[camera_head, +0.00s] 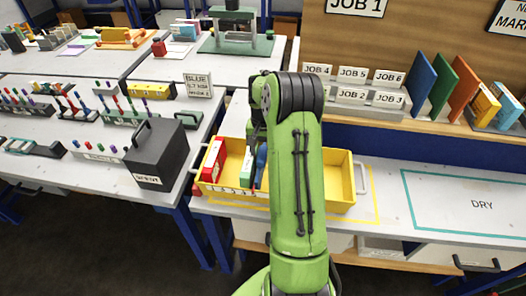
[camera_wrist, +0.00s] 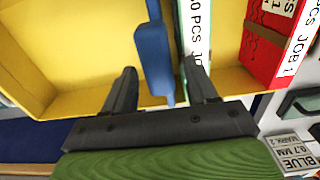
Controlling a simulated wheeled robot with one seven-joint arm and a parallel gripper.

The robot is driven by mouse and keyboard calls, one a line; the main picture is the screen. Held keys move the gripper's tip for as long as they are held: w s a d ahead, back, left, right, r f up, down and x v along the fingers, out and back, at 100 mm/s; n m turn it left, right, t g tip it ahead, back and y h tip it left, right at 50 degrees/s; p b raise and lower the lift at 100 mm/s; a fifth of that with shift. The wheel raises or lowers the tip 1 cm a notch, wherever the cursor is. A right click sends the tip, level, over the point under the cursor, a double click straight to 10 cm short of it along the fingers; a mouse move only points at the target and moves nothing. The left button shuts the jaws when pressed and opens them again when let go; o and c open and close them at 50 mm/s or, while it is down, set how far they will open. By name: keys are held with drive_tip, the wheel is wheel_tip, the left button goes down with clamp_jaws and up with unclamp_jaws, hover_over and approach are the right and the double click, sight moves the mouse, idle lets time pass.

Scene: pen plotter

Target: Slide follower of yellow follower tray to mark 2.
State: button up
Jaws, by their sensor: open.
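The yellow follower tray (camera_head: 340,180) sits on the bench, with a numbered strip (camera_head: 230,191) along its front wall. Its yellow floor and wall (camera_wrist: 60,50) fill the left of the wrist view. The follower appears to be the upright blue piece (camera_head: 262,158), beside the green-and-white box (camera_head: 247,166). In the wrist view the blue follower (camera_wrist: 152,55) hangs between my open fingers, with the white printed box (camera_wrist: 193,35) close to the right finger. My gripper (camera_wrist: 162,90) is open. In the head view my arm hides part of the tray, and the follower's exact mark is unclear.
A red box (camera_head: 214,160) stands at the tray's left end; its JOB 1 label shows in the wrist view. A black box (camera_head: 157,155) stands left of the tray. Job blocks (camera_head: 352,95) stand behind. The DRY area (camera_head: 470,200) at right is clear.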

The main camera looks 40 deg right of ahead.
sight(248, 154)
drive_tip(key=shift+f, duration=0.15)
clamp_jaws()
drive_tip(key=shift+w+a+p, duration=0.3)
drive_tip(key=shift+w+a, duration=0.45)
drive_tip(key=shift+w, duration=0.25)
drive_tip(key=shift+w+a+p, duration=0.25)
drive_tip(key=shift+w+a, duration=0.5)
drive_tip(key=shift+w, duration=0.25)
unclamp_jaws()
drive_tip(key=shift+s, duration=0.1)
wheel_tip(248, 154, up, 16)
drive_tip(key=p, duration=0.3)
drive_tip(key=shift+o, duration=0.3)
drive_tip(key=shift+f, duration=0.1)
